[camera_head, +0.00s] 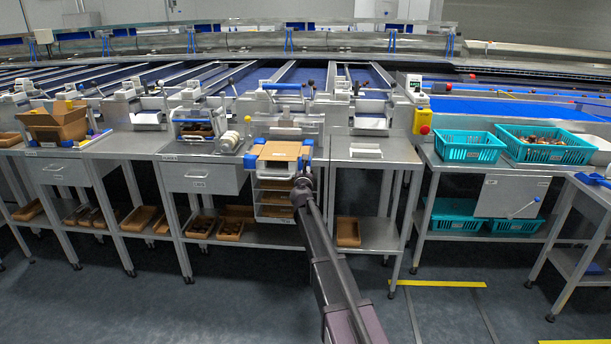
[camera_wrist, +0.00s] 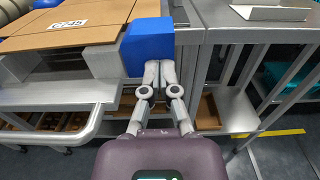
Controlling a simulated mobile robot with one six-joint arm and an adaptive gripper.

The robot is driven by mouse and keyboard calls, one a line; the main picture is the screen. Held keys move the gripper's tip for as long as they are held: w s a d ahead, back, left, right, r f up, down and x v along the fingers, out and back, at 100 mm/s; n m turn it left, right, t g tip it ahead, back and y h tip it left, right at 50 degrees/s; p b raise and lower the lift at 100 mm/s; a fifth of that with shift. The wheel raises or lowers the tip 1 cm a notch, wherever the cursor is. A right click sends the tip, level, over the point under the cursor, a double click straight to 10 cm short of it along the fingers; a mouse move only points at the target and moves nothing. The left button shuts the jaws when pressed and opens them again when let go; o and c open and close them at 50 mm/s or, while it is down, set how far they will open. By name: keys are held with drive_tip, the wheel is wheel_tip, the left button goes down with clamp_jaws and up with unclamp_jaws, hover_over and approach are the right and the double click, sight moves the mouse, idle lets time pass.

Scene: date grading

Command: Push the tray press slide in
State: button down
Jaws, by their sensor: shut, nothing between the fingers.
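The tray press slide (camera_head: 284,168) sticks out from the front of its station in the head view, with a flat brown cardboard tray (camera_head: 279,150) on top. Blue blocks sit at its corners. The tray also shows in the wrist view (camera_wrist: 60,38), with a label on its edge. My gripper (camera_wrist: 159,66) is shut and empty, its fingertips together at the front face of the right blue corner block (camera_wrist: 147,43). They appear to touch it, though a small gap cannot be ruled out. In the head view my gripper (camera_head: 304,169) is partly hidden by my arm.
Steel benches (camera_head: 372,152) stand on both sides. Teal crates (camera_head: 470,147) are at the right, and an open cardboard box (camera_head: 58,127) is at the left. Brown trays (camera_head: 348,232) lie on the lower shelves. The floor in front is clear.

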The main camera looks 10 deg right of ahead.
drive_tip(key=x, duration=0.5)
drive_tip(key=shift+w+d, duration=0.1)
drive_tip(key=shift+w, duration=0.15)
drive_tip(key=shift+s, duration=0.1)
drive_tip(key=v, duration=1.4)
drive_tip(key=s+d+f+m+g+h, duration=0.1)
drive_tip(key=s+d+f+m+g, duration=0.2)
drive_tip(key=s+m, duration=0.4)
drive_tip(key=s+f+m+g, duration=0.4)
drive_tip(key=s+f+m, duration=0.1)
drive_tip(key=s+m, duration=0.2)
drive_tip(key=s+d+f+m+g+h, duration=0.1)
drive_tip(key=s+d+f+m+g, duration=0.2)
drive_tip(key=s+m, duration=0.35)
drive_tip(key=s+a+f+m+g+y, duration=0.3)
drive_tip(key=s+a+m, duration=0.2)
drive_tip(key=s, duration=0.5)
drive_tip(key=s+a+f+m+g+y, duration=0.4)
drive_tip(key=s+a+m, duration=0.2)
drive_tip(key=s, duration=0.4)
drive_tip(key=shift+a+f+m+y, duration=0.2)
drive_tip(key=shift+f+m+y, duration=0.1)
drive_tip(key=shift+m, duration=0.15)
